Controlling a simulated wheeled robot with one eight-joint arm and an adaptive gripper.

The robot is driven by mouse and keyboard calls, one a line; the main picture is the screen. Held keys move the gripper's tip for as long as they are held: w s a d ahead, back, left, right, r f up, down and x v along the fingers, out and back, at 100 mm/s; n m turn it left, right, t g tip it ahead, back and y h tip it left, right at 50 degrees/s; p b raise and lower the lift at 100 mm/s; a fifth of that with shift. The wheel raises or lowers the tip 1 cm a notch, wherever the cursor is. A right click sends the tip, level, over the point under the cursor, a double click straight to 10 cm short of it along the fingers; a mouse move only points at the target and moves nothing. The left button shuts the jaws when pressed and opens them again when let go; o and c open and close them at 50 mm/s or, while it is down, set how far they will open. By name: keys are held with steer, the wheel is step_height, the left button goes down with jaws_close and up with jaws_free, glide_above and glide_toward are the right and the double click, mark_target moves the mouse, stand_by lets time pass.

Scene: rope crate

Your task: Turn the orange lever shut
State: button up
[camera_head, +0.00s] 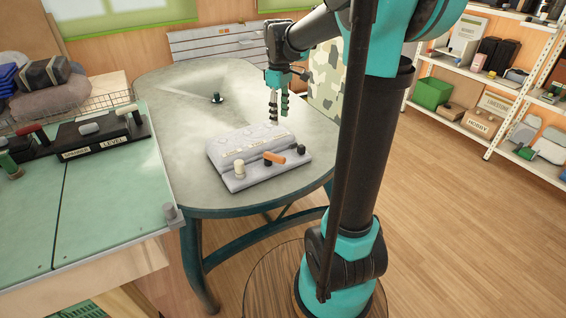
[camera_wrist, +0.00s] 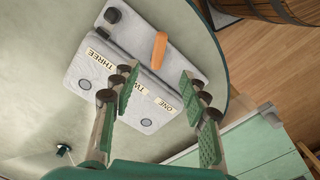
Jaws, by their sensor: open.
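The orange lever (camera_head: 273,158) sits on a pale grey panel (camera_head: 237,182) on the round-cornered table. In the head view it lies between a cream knob (camera_head: 239,168) at its left and a dark knob (camera_head: 301,150) at its right. In the wrist view the orange lever (camera_wrist: 159,49) points along the gap between my fingers, beyond the fingertips. My gripper (camera_head: 279,117) is open and empty, above the back edge of the panel. The wrist view shows my gripper (camera_wrist: 158,82) with its two green-padded fingers spread apart, not touching the lever. The cream knob is not clearly visible there.
Labels reading ONE, TWO and THREE (camera_wrist: 100,59) mark the panel. A small dark fixture (camera_head: 216,98) stands on the table (camera_head: 170,90) behind. A green workbench (camera_head: 110,215) with a black lever box (camera_head: 100,135) adjoins at left. Bare tabletop surrounds the panel.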

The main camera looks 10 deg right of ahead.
mark_target(280, 157)
step_height(280, 157, down, 17)
steer(key=shift+f, duration=0.1)
stand_by(0.6)
jaws_close()
stand_by(0.3)
